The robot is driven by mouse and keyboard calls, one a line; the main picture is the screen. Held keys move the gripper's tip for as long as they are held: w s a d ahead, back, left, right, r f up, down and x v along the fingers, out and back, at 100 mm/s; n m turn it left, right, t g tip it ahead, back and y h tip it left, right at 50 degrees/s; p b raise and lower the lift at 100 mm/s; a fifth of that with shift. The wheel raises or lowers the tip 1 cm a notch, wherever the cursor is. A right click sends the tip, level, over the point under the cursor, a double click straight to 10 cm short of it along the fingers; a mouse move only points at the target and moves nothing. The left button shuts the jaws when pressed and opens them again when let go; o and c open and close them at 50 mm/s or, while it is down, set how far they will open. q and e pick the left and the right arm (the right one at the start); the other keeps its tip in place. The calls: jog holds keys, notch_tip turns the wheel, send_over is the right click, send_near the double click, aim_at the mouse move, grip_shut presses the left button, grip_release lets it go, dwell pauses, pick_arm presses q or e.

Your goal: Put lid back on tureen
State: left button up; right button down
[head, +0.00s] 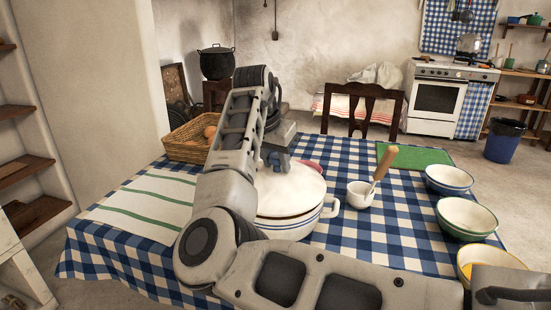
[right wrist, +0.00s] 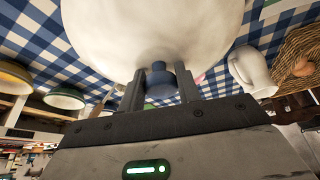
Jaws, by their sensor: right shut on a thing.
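The white lid (head: 292,192) is over the white tureen (head: 290,230), which has blue bands and a side handle and stands on the checked tablecloth. My right gripper (head: 276,158) is above the lid. In the right wrist view its fingers (right wrist: 161,90) are on both sides of the lid's blue knob (right wrist: 160,76), shut on it. The lid's pale underside or top fills the upper part of that view. My right arm hides the tureen's left part. I cannot tell whether the lid touches the tureen's rim. My left gripper is not in view.
A wicker basket (head: 187,140) and a striped cloth (head: 150,197) lie to the left. A white mortar (head: 360,195) with a wooden-handled tool stands right of the tureen. Several bowls (head: 466,217) line the right edge. A green mat (head: 415,157) lies behind.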

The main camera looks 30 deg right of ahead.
jog(key=shift+f+p, duration=0.3)
jog(key=shift+p, duration=0.15)
dwell(0.5)
jog(key=shift+c, duration=2.1)
grip_release()
jog(key=shift+f, duration=0.15)
